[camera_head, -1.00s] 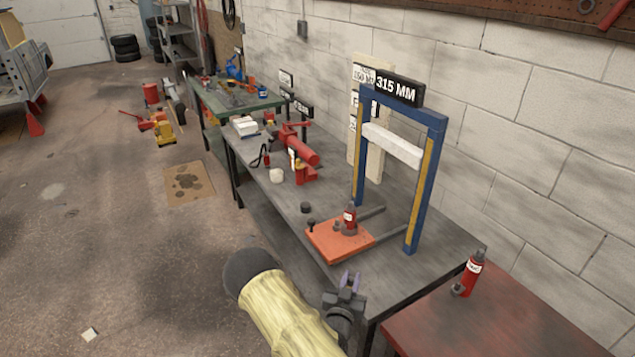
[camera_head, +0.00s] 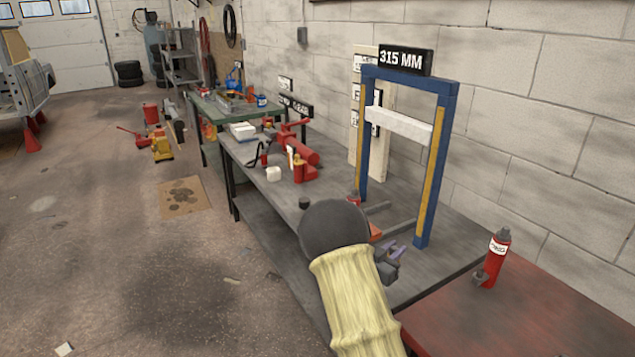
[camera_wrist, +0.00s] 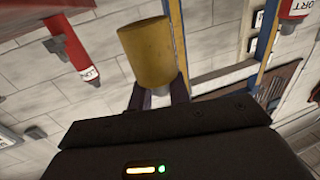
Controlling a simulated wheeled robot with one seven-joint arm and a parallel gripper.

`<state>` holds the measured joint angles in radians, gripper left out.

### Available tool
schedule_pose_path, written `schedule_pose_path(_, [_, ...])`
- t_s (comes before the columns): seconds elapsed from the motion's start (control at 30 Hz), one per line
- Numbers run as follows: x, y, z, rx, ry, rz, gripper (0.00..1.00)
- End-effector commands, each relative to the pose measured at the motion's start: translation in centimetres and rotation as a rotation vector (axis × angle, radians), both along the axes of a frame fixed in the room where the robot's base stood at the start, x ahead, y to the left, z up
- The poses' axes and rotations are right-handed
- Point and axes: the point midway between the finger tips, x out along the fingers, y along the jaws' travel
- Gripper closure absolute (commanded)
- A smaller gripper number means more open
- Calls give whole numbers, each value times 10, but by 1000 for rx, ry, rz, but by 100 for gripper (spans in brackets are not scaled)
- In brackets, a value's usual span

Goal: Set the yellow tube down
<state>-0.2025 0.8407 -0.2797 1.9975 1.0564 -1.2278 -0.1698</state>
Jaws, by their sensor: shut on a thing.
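In the wrist view the yellow tube (camera_wrist: 147,48) stands out beyond my fingers, which press on both sides of its end. My gripper (camera_wrist: 158,92) is shut on it. In the head view my gripper (camera_head: 394,251) is over the bench's near right part, in front of the blue press frame (camera_head: 421,190). I cannot make out the tube in that view. The frame has yellow strips, a white crossbeam (camera_head: 398,124) and a "315 MM" sign (camera_head: 401,60).
The grey bench (camera_head: 455,250) has bare room right of the frame. A red cylinder with a "LONG" label (camera_head: 497,255) stands on the red table (camera_head: 500,315).

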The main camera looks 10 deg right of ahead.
Motion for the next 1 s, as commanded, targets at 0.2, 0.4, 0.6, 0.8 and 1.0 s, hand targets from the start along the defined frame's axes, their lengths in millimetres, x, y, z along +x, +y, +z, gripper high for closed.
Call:
schedule_pose_path(0.2, [1,-4,2,0,-1,-10,100])
schedule_pose_path(0.4, [1,-4,2,-1,-1,-9,100])
schedule_pose_path(0.6, [1,-4,-24,-1,3,-9,100])
schedule_pose_path(0.8, [1,-4,-57,-1,2,-9,100])
schedule_pose_path(1.0, [1,-4,-60,0,-2,-9,100])
